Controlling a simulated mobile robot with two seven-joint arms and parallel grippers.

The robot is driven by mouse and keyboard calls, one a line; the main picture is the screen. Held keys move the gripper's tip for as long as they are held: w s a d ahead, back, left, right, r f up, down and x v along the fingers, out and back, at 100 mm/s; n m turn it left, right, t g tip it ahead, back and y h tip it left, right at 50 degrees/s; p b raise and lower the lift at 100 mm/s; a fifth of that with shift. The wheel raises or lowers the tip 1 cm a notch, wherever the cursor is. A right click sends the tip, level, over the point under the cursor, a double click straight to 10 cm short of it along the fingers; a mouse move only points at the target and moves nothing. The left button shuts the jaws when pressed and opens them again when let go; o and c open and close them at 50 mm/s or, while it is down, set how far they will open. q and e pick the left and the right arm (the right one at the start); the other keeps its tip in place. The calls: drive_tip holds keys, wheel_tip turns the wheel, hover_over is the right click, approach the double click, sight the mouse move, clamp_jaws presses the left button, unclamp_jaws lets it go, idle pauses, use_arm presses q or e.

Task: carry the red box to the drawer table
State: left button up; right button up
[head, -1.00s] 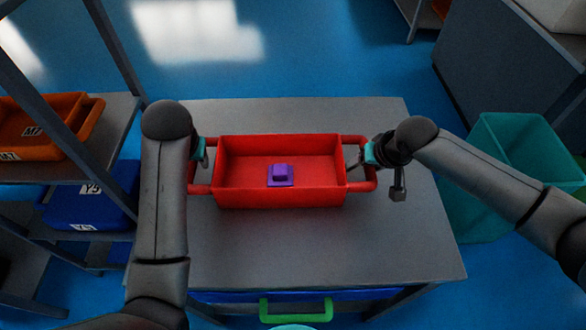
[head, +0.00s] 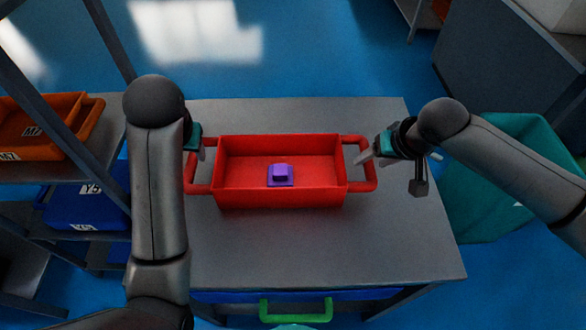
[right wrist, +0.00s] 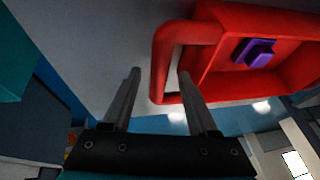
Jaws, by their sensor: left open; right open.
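The red box (head: 280,199) rests level on the grey table (head: 320,250), which has a green drawer handle (head: 296,310) at its near side. A small purple block (head: 280,175) lies inside the box. My left gripper (head: 201,154) is open by the box's left handle, its fingers partly hidden by my arm. My right gripper (head: 362,157) is open at the right handle. In the right wrist view, the bar of that handle (right wrist: 160,55) appears between the open fingertips (right wrist: 160,75); I cannot tell whether they touch it.
A shelf rack (head: 105,166) with orange (head: 40,140) and blue bins (head: 92,208) stands close on the left. A teal bin (head: 490,215) stands on the floor at the right. The table is clear in front of and behind the box.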

drive_tip(key=v, duration=0.5)
drive_tip(key=shift+s+r, duration=0.15)
drive_tip(key=shift+r, duration=0.2)
drive_tip(key=shift+d, duration=0.1)
